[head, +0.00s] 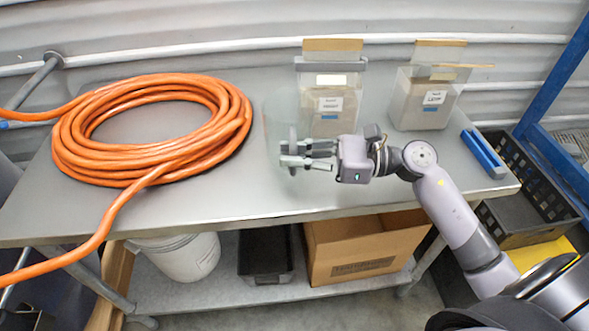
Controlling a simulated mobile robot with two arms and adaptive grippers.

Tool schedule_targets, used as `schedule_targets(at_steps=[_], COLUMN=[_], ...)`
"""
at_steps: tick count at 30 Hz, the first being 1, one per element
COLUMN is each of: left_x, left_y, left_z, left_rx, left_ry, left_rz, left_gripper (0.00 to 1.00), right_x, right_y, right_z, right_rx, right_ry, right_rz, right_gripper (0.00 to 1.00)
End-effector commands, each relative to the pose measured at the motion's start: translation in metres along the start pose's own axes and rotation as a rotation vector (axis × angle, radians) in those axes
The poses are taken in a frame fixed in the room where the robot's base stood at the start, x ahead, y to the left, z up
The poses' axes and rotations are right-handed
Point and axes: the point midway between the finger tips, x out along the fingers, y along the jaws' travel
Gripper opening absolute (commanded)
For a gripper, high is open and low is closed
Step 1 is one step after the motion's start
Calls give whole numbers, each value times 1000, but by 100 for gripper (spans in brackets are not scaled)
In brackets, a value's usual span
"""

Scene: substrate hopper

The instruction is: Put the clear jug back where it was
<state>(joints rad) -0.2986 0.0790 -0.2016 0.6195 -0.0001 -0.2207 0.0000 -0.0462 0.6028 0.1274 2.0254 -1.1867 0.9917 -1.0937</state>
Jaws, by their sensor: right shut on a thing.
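The clear jug (279,122) is on or just above the grey metal table, left of the middle bag; it is so transparent that its outline is faint and I cannot tell whether its base touches the top. My right gripper (293,156) reaches in from the right and is shut on the jug, at what looks like its grey upright handle. The fingers hide part of it. My left gripper is not in view.
A coiled orange hose (150,168) covers the table's left half. Two labelled substrate bags in clear holders, a middle one (330,108) and a right one (424,97), stand at the back. A blue-and-grey tool (483,153) lies near the right edge. The table's front middle is clear.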

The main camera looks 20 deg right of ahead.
Motion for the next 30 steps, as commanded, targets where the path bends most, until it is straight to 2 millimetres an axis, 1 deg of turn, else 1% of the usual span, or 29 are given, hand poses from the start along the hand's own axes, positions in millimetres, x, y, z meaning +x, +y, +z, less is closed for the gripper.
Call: schedule_targets(at_steps=[1,3,6,9,12,18,23,24,30], left_x=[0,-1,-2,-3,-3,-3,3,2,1], left_y=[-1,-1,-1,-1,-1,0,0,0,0], left_z=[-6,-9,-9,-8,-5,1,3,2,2], left_rx=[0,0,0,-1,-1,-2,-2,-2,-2], left_ry=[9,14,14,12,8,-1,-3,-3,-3], left_rz=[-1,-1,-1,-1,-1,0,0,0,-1], left_gripper=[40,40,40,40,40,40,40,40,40], right_x=[0,0,0,0,0,0,0,0,0], right_y=[0,0,0,0,0,0,0,0,0], right_z=[-4,-13,-29,-40,-44,-44,-48,-47,-47], right_rx=[2,4,5,3,-1,-1,-2,0,0], right_ry=[-1,-2,-1,-2,-1,-1,-1,0,0], right_rz=[-1,-1,-1,-1,0,1,0,0,0], right_gripper=[0,0,0,0,0,0,0,12,25])
